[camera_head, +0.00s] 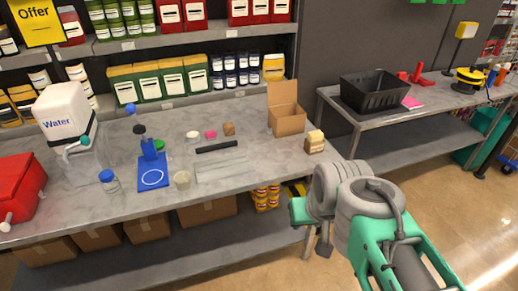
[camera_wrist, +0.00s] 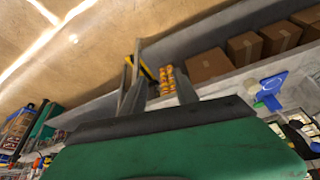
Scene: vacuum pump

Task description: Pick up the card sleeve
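I cannot single out the card sleeve with certainty. A thin, clear or grey flat outline (camera_head: 225,169) lies on the left workbench, just in front of a black bar (camera_head: 216,147), and may be it. My gripper (camera_head: 323,248) hangs off the front right corner of the left workbench, below its top and well apart from the objects on it. In the wrist view my gripper (camera_wrist: 158,72) shows two grey fingers spread apart with nothing between them. The flat outline cannot be made out in the wrist view.
The left workbench (camera_head: 247,184) holds a water container (camera_head: 63,115), a blue stand (camera_head: 152,172), a small cup (camera_head: 182,180) and an open cardboard box (camera_head: 286,113). A black crate (camera_head: 374,93) stands on the right table. Stocked shelves rise behind. Open floor lies at the lower right.

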